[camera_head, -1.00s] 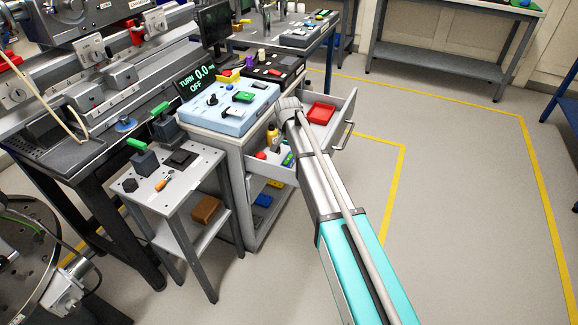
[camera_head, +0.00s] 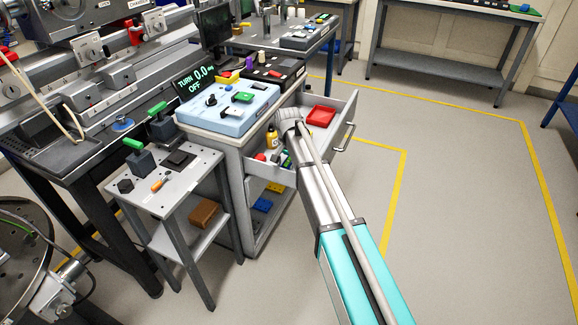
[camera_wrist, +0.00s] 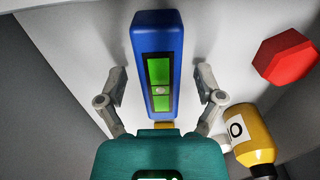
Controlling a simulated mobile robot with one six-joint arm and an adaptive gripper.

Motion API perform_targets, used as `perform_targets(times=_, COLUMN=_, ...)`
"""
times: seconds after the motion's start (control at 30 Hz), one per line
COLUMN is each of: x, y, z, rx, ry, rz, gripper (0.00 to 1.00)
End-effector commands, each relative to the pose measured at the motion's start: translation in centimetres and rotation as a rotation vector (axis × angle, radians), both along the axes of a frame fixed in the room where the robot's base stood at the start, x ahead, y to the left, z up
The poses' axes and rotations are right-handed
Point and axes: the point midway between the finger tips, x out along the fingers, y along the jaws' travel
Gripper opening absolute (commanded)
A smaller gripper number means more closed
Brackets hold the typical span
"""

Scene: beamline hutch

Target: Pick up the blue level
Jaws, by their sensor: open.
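The blue level (camera_wrist: 157,35), with a green window in its middle, lies in the open drawer (camera_head: 342,122) of the grey cabinet. In the wrist view it runs upright in the picture between the two fingers of my gripper (camera_wrist: 161,87). The fingers are open, one on each side of the level, with a gap visible on both sides. The level's near end is close to the teal gripper body, with a small yellow piece there. In the head view my arm covers part of the drawer and my gripper's fingers are hidden.
A yellow bottle (camera_wrist: 252,128) lies right of the level, close to my right finger. A red six-sided object (camera_wrist: 285,58) is farther right. A red tray (camera_head: 320,116) sits in the drawer's far part. A blue control box (camera_head: 230,108) stands on the cabinet top beside the drawer.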

Motion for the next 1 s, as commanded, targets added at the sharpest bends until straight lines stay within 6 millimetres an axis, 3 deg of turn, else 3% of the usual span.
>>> perform_targets(times=0.17, x=0.0, y=0.0, z=0.0, rx=0.0, ry=0.0, rz=0.0, gripper=0.86)
perform_targets(times=0.63, x=0.0, y=0.01, z=-0.01, rx=0.0, ry=0.0, rz=0.0, gripper=0.0)
perform_targets(times=1.0, x=0.0, y=0.02, z=0.09, rx=0.0, ry=0.0, rz=0.0, gripper=0.0)
